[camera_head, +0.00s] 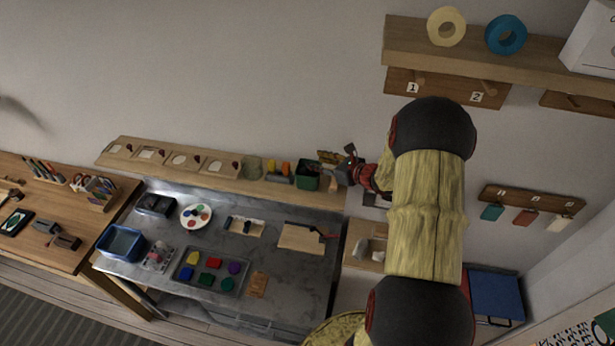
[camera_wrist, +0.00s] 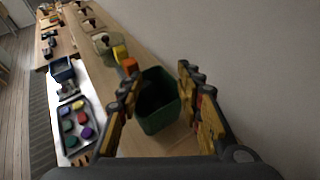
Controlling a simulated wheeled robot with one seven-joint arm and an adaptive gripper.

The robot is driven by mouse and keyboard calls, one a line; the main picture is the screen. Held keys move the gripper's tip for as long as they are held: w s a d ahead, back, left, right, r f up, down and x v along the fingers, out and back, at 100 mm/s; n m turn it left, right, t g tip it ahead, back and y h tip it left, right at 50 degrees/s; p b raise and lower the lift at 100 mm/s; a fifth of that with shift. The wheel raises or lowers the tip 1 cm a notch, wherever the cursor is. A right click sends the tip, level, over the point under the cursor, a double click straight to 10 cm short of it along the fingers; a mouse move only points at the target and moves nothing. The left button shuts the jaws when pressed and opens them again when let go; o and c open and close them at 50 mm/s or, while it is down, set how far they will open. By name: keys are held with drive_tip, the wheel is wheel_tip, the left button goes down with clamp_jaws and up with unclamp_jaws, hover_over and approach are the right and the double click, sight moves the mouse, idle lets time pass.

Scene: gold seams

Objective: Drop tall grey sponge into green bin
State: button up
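The green bin (camera_head: 307,177) stands on the wooden wall shelf, at its right end in the head view. It also shows in the wrist view (camera_wrist: 158,122), with a dark interior. My gripper (camera_wrist: 160,76) is open, with its two fingers apart on either side of the bin in that view. I see nothing held between the fingers. In the head view my gripper (camera_head: 346,166) is beside the bin, to its right. I cannot make out a tall grey sponge in either view; the bin's inside is too dark to tell what lies in it.
Left of the bin on the shelf are an orange item (camera_head: 285,169), a yellow item (camera_head: 271,168) and a grey-green container (camera_head: 252,166). A grey table (camera_head: 265,215) below holds a tray of coloured blocks (camera_head: 208,270) and a blue bin (camera_head: 121,243). The wall is close behind the shelf.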

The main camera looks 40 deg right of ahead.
drive_tip(key=shift+o, duration=0.2)
drive_tip(key=v, duration=1.2)
drive_tip(key=shift+f, duration=0.1)
drive_tip(key=s+a+f+n+g+h+b, duration=0.1)
drive_tip(key=s+a+f+n+g+b, duration=0.4)
drive_tip(key=s+a+n+b, duration=0.65)
drive_tip(key=s+a+f+n+g+h+b, duration=0.1)
drive_tip(key=s+a+f+n+g+b, duration=0.45)
drive_tip(key=a+n+b, duration=0.9)
drive_tip(key=a+n+t+b, duration=0.1)
drive_tip(key=n, duration=0.1)
drive_tip(key=a+f+n+t+b, duration=0.1)
drive_tip(key=a+n, duration=0.1)
drive_tip(key=n, duration=0.1)
drive_tip(key=a+n+t+b, duration=0.1)
drive_tip(key=a+n, duration=0.1)
drive_tip(key=n, duration=0.1)
drive_tip(key=shift+s+a+f, duration=0.15)
drive_tip(key=shift+s, duration=0.15)
